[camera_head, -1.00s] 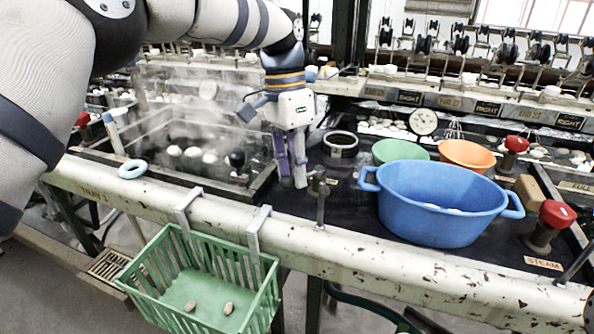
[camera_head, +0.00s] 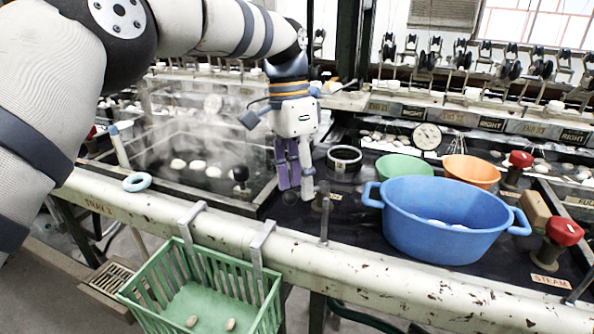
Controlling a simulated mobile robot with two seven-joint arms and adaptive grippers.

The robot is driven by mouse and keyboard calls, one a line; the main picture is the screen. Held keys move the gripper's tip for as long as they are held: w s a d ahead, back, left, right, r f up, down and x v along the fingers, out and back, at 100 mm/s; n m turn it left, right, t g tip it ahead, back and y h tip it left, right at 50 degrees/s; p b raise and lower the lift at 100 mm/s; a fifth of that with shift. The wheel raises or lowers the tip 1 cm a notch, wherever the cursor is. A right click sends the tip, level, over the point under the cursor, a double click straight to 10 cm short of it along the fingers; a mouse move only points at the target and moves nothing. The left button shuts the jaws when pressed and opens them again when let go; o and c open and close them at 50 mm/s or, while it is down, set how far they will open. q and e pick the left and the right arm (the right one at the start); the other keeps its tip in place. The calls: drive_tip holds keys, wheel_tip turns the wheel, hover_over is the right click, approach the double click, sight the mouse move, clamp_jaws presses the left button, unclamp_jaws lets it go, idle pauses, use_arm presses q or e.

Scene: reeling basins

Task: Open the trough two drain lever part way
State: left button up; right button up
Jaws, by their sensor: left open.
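My left gripper (camera_head: 295,188) points down, open and empty, over the dark deck between the steaming trough and the blue tub. A slim upright metal lever (camera_head: 324,218) stands just to its right by the front rail. The fingers are close to the lever's top; I cannot tell whether they touch. A small tag beside the lever is too small to read. A black-knobbed lever (camera_head: 240,177) stands at the trough's right corner, left of the gripper. I cannot tell which lever is trough two's drain. My right gripper is out of view.
The steaming trough (camera_head: 258,207) holds pale cocoons. A blue tub (camera_head: 447,217), green bowl (camera_head: 404,165) and orange bowl (camera_head: 470,170) stand to the right. A red-topped steam valve (camera_head: 563,231) is at far right. A green basket (camera_head: 205,297) hangs off the white rail (camera_head: 360,270).

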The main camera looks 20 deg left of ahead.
use_arm(q)
wheel_tip(320, 180, up, 6)
drive_tip(key=shift+w+a+r, duration=0.2)
drive_tip(key=shift+w+a, duration=0.2)
drive_tip(key=shift+a, duration=0.05)
idle(1.1)
